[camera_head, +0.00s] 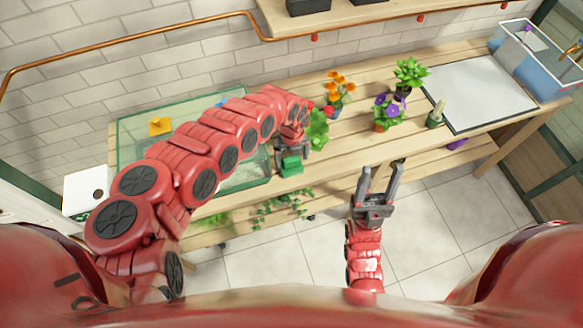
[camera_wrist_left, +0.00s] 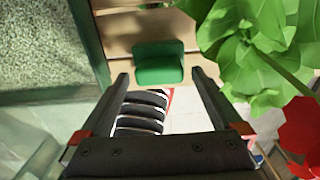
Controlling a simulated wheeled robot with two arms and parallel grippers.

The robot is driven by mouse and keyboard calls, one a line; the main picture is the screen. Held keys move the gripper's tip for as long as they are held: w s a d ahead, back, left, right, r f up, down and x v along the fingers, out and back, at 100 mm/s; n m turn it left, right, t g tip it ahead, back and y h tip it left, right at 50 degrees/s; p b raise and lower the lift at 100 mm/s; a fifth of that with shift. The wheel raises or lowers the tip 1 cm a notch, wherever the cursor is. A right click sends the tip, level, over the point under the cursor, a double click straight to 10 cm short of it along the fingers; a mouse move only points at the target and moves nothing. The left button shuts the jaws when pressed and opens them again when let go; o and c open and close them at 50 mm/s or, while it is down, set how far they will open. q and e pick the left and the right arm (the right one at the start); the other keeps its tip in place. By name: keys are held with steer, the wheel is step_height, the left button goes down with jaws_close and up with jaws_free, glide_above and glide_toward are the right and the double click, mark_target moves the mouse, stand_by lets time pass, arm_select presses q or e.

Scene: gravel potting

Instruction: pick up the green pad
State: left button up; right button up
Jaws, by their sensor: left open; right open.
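The green pad (camera_head: 291,165) is at the front edge of the wooden bench, right of the glass tank. In the left wrist view the pad (camera_wrist_left: 158,62) is a rounded green block at the plank's edge, just beyond and between the fingertips. My left gripper (camera_head: 291,152) is open right at the pad and partly covers it in the head view. In the left wrist view my left gripper (camera_wrist_left: 160,76) shows its two fingers apart with nothing clamped. I cannot tell whether a finger touches the pad. My right gripper (camera_head: 380,168) is open and empty, in front of the bench.
The glass tank (camera_head: 125,140) stands left of the pad. A leafy green plant (camera_head: 317,130) is close on the right, and its leaves (camera_wrist_left: 255,60) crowd the left gripper. Orange flowers (camera_head: 340,84), purple flowers (camera_head: 388,108) and a white board (camera_head: 480,92) lie farther right.

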mark_target(292, 163)
arm_select(q)
step_height(292, 163, down, 5)
steer(key=shift+w+r+b, duration=0.15)
steer(key=shift+r+b, duration=0.05)
steer(key=shift+b, duration=0.9)
steer(key=shift+a+r, duration=0.1)
steer(key=shift+c, duration=0.4)
steer(key=c, duration=0.9)
steer(key=shift+r, duration=0.15)
